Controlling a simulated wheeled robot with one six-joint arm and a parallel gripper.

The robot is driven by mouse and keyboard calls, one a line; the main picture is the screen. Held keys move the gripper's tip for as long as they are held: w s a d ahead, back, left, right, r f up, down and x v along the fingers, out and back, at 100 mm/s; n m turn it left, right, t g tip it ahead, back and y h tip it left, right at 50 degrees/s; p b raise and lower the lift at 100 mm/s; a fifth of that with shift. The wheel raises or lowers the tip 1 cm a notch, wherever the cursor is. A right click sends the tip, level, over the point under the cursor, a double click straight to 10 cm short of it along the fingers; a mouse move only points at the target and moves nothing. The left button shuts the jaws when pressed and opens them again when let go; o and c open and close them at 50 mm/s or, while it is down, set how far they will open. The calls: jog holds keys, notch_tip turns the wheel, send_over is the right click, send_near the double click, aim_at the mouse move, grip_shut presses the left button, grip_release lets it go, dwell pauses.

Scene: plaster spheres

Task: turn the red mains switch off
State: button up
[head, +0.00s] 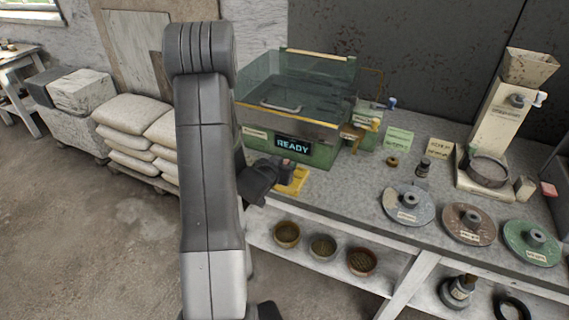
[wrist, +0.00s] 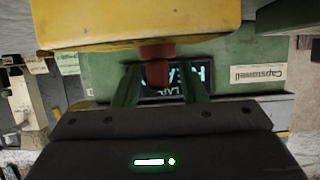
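The red mains switch (wrist: 157,73) shows in the wrist view as a small red knob on the edge of a yellow housing (wrist: 140,22). My gripper (wrist: 159,80) is open, one finger on each side of the switch, with a visible gap on both sides. In the head view the yellow housing (head: 297,181) sits at the front edge of the bench, partly hidden by my gripper. The switch is hard to make out there. Behind it is a green machine (head: 322,154) with a glass tank and a lit display (head: 293,144) reading READY.
The grey bench (head: 350,188) carries several round discs, including a green one (head: 530,243), to the right. A cream hopper device (head: 497,125) stands at the back right. Several small bowls sit on the shelf below. Stacked sacks (head: 133,125) lie left of my arm.

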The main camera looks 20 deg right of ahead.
grip_shut()
